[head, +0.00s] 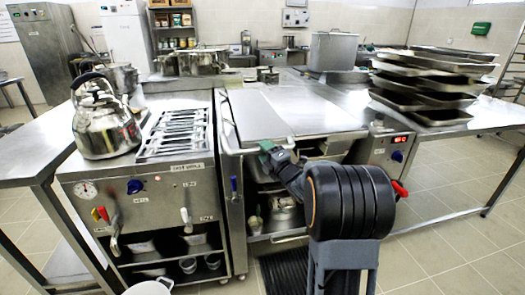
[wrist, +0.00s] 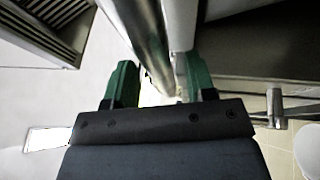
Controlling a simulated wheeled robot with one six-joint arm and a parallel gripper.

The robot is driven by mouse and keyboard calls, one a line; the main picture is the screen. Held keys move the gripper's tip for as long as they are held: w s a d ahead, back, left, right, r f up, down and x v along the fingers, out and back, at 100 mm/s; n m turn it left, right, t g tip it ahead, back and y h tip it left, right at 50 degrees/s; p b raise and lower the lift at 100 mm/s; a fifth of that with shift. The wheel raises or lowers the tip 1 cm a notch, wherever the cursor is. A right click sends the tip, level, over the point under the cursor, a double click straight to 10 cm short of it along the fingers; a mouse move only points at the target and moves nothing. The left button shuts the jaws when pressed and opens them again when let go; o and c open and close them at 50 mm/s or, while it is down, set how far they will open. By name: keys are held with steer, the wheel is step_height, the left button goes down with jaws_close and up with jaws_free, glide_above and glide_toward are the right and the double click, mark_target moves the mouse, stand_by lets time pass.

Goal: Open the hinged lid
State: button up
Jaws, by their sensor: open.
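The hinged lid (head: 262,112) is a flat steel panel lying shut on the middle unit. A pale bar handle (head: 228,135) runs along its left side and bends across its front edge. My gripper (head: 268,149), with green fingers, is at the front stretch of this handle. In the wrist view, my gripper (wrist: 162,80) is open, and a round metal bar (wrist: 143,35) runs between its two fingers. Neither finger is clearly pressed on the bar.
A kettle (head: 103,125) stands on the left beside a slotted cooktop (head: 176,133). Stacked steel trays (head: 430,85) stand on the right table. A large stockpot (head: 333,50) is behind the lid. An open shelf below the lid holds small items. Tiled floor is free at the right.

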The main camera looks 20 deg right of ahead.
steer(key=shift+x, duration=0.85)
steer(key=shift+c, duration=0.4)
jaws_close()
